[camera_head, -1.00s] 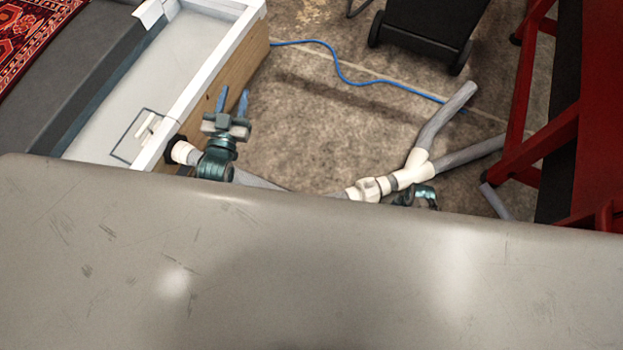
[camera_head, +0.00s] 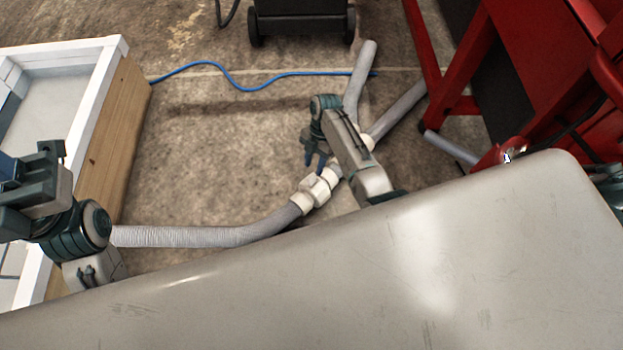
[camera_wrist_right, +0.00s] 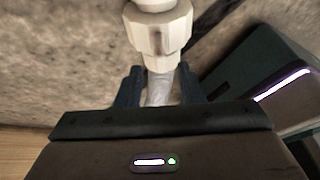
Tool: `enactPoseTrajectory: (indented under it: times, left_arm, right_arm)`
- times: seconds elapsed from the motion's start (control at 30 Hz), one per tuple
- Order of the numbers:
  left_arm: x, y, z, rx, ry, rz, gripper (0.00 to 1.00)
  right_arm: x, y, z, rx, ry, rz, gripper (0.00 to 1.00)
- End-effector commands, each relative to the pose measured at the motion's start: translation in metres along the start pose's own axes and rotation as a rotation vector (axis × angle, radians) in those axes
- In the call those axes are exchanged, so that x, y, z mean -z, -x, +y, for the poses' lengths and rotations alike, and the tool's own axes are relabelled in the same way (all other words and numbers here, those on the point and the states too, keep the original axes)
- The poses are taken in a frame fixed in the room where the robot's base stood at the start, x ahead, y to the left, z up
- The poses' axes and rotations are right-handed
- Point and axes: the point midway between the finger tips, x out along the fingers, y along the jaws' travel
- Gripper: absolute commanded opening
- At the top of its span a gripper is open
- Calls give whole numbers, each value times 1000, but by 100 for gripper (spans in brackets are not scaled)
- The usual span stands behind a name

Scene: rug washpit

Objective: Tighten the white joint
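The white joint (camera_head: 314,191) is a ribbed collar on the pipe lying over the floor. A grey corrugated hose (camera_head: 215,236) runs from it to the left. In the right wrist view the joint (camera_wrist_right: 158,30) is just ahead of my fingertips. My right gripper (camera_head: 315,162) is above the pipe beside the joint, its blue fingers apart. In the wrist view a pale piece of pipe or hose shows between the fingers; I cannot tell if they touch it. My left gripper (camera_head: 14,178) is at the left edge over the white-rimmed pit, its fingertips mostly out of frame.
Beyond the joint the pipe splits into two grey branches (camera_head: 360,80), partly hidden by my right arm. The wooden-sided pit (camera_head: 112,130) is at left, a red metal frame (camera_head: 470,65) at right. A blue cord (camera_head: 240,86) crosses clear floor. A black wheeled object (camera_head: 300,20) stands behind.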

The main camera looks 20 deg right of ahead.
Motion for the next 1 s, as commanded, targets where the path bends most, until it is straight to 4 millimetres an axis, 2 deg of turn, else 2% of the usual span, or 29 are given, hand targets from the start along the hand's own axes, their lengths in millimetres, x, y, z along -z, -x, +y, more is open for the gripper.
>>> enactPoseTrajectory:
  times: [0.03,0.1,0.3,0.43,0.7,0.73,0.9,1.0]
  left_arm:
    - [0,7,0,4,-3,2,36]
    - [-1,11,1,10,-8,4,36]
    - [-2,16,1,20,-17,11,36]
    - [-2,18,1,22,-20,12,36]
    - [-2,17,1,22,-20,12,36]
    - [-2,17,1,22,-20,12,36]
    - [-2,17,1,22,-20,12,36]
    - [-2,17,1,22,-20,11,36]
  right_arm:
    - [-1,-16,0,2,0,1,35]
    - [-2,-28,0,2,-1,1,35]
    - [-1,-54,0,0,-1,0,35]
    - [-1,-60,0,0,-1,-1,35]
    - [0,-60,0,0,-2,-1,35]
    - [0,-60,0,0,-2,-1,33]
    - [0,-60,0,0,-2,-1,0]
    - [0,-60,0,0,-2,-1,0]
